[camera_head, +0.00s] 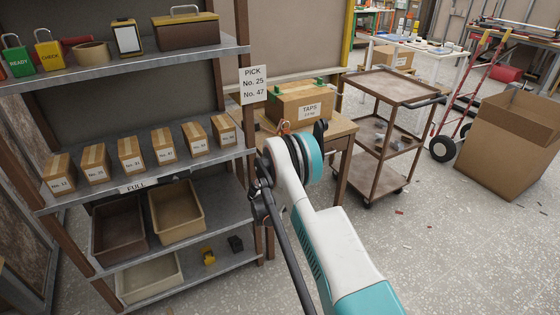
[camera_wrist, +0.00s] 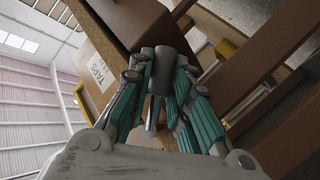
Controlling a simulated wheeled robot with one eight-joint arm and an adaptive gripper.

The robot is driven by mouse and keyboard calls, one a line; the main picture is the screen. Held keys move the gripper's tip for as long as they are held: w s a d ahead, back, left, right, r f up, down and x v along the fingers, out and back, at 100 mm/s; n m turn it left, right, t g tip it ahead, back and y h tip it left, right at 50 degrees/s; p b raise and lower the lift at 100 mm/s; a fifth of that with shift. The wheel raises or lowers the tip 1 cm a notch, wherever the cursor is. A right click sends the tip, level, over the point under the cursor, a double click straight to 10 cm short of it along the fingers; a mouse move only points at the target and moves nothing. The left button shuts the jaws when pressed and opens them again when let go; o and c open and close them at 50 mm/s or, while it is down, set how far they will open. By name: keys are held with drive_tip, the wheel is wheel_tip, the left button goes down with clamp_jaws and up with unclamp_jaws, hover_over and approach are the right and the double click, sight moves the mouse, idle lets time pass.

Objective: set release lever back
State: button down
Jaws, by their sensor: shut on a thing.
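My gripper (camera_wrist: 163,95) fills the middle of the wrist view, with teal finger links on both sides. It is shut on a dark grey piece (camera_wrist: 163,65) between the fingers. I cannot tell for sure that this piece is the release lever. The brown box marked TAPS (camera_head: 302,103) stands on a small wooden table, with green pieces on its top. Its label (camera_wrist: 98,70) shows turned in the wrist view, close to the fingers. In the head view my wrist hides the gripper and what it holds.
A metal shelf (camera_head: 160,162) at left carries small labelled boxes, with bins below. A PICK sign (camera_head: 253,85) hangs at its right end. A brown cart (camera_head: 388,88) stands right of the wooden table (camera_head: 337,133). A large open carton (camera_head: 510,150) is farther right. The floor in front is mostly clear.

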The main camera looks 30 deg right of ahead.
drive_tip(key=shift+a+f+m+g+y, duration=0.25)
drive_tip(key=shift+a+m+g+y, duration=0.2)
drive_tip(key=shift+m+y, duration=0.35)
drive_tip(key=shift+a+y, duration=0.1)
drive_tip(key=shift+y, duration=0.2)
drive_tip(key=c, duration=1.5)
unclamp_jaws()
drive_tip(key=shift+o, duration=0.2)
drive_tip(key=shift+a, duration=0.1)
drive_tip(key=v, duration=0.7)
drive_tip(key=shift+s+a, duration=0.2)
drive_tip(key=shift+s, duration=0.15)
drive_tip(key=shift+c, duration=0.6)
